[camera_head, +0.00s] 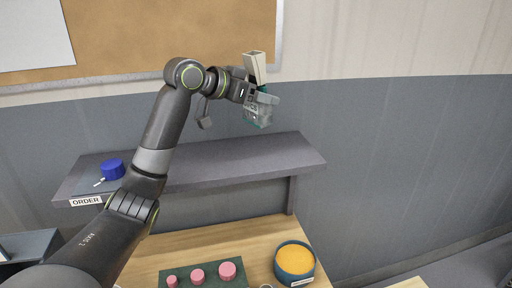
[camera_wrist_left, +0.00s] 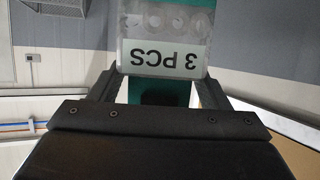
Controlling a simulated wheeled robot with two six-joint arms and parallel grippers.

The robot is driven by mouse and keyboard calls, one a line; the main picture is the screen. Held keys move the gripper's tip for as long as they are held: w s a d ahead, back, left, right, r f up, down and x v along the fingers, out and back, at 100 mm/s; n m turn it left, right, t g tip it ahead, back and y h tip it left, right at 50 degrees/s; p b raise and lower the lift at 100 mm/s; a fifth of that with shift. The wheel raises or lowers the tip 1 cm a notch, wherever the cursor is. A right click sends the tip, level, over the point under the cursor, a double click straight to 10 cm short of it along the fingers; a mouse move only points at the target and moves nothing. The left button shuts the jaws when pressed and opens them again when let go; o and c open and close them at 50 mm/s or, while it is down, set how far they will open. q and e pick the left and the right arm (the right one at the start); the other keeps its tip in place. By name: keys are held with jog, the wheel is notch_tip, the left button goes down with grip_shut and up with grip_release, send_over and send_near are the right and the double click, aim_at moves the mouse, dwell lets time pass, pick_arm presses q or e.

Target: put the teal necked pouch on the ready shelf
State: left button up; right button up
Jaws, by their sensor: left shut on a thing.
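My left gripper (camera_head: 262,97) is shut on the teal necked pouch (camera_head: 258,117), held in the air above the right part of the grey shelf (camera_head: 240,160). In the left wrist view the pouch (camera_wrist_left: 165,30) has a teal edge, a cloudy front with round shapes behind it, and an upside-down label reading "3 PCS". Its teal neck (camera_wrist_left: 155,92) lies between the fingers. A beige upright piece (camera_head: 255,67) shows above the gripper; I cannot tell what it belongs to. The shelf's visible sign (camera_head: 86,201) reads "ORDER"; no ready sign is readable. My right gripper is out of view.
A blue round thing (camera_head: 112,169) stands on a dark mat at the shelf's left end. The shelf's right part looks clear. Below, a wooden table holds a green mat (camera_head: 205,281) with 3 pink pieces and a bowl (camera_head: 295,275) with orange content. A wall stands behind.

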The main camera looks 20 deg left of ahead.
aim_at(253, 115)
pick_arm(q)
jog(key=shift+f, duration=0.35)
jog(key=f, duration=0.1)
jog(key=f+p, duration=0.1)
jog(key=d+f+p, duration=0.1)
jog(key=shift+s+f, duration=0.2)
jog(key=shift+s, duration=0.1)
jog(key=shift+f, duration=0.35)
jog(key=shift+a+f, duration=0.1)
jog(key=shift+f, duration=0.25)
notch_tip(253, 115, down, 3)
jog(key=shift+w+a+f+p, duration=0.1)
jog(key=shift+w+f+p, duration=0.1)
jog(key=shift+p, duration=0.6)
jog(key=shift+s+f, duration=0.15)
jog(key=shift+f, duration=0.15)
jog(key=o, duration=0.6)
jog(key=shift+c, duration=0.2)
jog(key=o, duration=0.4)
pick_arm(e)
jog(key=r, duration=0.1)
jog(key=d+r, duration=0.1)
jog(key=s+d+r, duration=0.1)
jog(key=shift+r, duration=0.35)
